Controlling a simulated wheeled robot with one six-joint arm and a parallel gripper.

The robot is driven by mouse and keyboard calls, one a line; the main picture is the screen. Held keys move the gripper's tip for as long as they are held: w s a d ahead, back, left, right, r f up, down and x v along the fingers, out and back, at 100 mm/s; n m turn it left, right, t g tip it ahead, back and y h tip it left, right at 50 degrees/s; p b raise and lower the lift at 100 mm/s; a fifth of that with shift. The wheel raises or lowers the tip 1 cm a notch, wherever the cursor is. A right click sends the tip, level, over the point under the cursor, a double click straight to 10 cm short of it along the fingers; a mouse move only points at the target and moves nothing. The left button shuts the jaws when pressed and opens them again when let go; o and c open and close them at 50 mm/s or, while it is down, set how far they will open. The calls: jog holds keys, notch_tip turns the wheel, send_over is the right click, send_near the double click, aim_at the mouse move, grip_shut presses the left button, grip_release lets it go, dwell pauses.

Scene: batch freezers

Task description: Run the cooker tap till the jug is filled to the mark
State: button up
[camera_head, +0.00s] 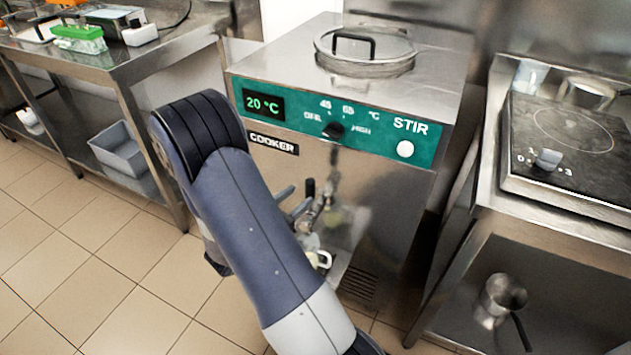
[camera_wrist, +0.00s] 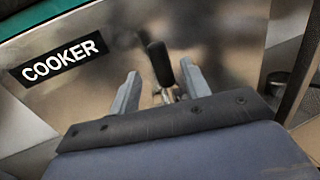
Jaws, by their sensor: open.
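The cooker (camera_head: 390,205) is a steel cabinet with a green panel reading 20 °C. Its tap (camera_head: 321,208) sticks out of the front, with an upright black lever (camera_head: 310,187). My gripper (camera_head: 294,201) is open just left of the lever in the head view. In the wrist view the black lever (camera_wrist: 160,64) shows between and beyond the two spread grey fingers of my gripper (camera_wrist: 160,76); I cannot tell if either touches it. The jug (camera_head: 322,259) is below the tap, mostly hidden by my arm; its mark and contents cannot be made out.
A lidded opening (camera_head: 365,48) is on the cooker's top. To the right, a steel stand carries a black hotplate (camera_head: 565,150), with a saucepan (camera_head: 502,297) below. A steel table (camera_head: 130,62) with a grey bin (camera_head: 118,148) underneath stands left. The tiled floor at left is clear.

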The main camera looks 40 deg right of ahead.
jog(key=w+d, duration=0.1)
jog(key=d, duration=0.6)
jog(key=shift+d, duration=0.25)
jog(key=shift+c, duration=0.3)
grip_shut()
